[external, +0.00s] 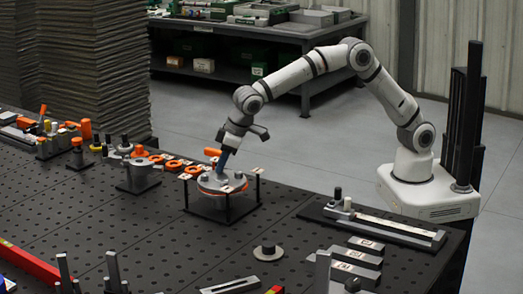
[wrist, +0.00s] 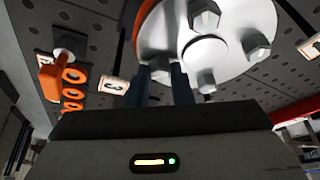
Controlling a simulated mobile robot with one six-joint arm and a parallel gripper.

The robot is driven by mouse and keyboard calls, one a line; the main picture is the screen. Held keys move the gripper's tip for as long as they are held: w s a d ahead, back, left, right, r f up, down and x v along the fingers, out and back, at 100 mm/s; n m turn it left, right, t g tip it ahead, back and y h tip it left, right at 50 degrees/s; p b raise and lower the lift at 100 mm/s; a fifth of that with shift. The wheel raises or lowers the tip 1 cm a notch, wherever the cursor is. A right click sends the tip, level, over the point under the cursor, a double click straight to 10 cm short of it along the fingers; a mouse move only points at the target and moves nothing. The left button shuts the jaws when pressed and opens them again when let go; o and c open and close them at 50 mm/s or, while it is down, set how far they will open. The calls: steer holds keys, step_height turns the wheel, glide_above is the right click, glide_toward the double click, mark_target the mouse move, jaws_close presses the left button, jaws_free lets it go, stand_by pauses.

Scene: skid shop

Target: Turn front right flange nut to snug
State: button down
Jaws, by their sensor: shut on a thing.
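The round flange (external: 210,188) has a pale metal face and an orange-red rim, and sits on a low black stand on the table. In the wrist view the flange (wrist: 232,72) fills the top, with several hex nuts (wrist: 257,46) around a raised white centre. My gripper (external: 220,174) points down onto the flange from above. In the wrist view the two dark blue fingers of my gripper (wrist: 162,72) are close together at the flange's edge, shut on a flange nut. That nut is mostly hidden between the fingers, and I cannot tell its position name or tightness.
An orange-handled tool (external: 212,152) stands just behind the flange. Orange rings (external: 173,165) lie in a row to its left. Corner posts with small tags surround the flange. A long metal rail (external: 385,225) lies at right.

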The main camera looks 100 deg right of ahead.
steer(key=c, duration=1.3)
jaws_free()
steer(key=shift+r, duration=0.1)
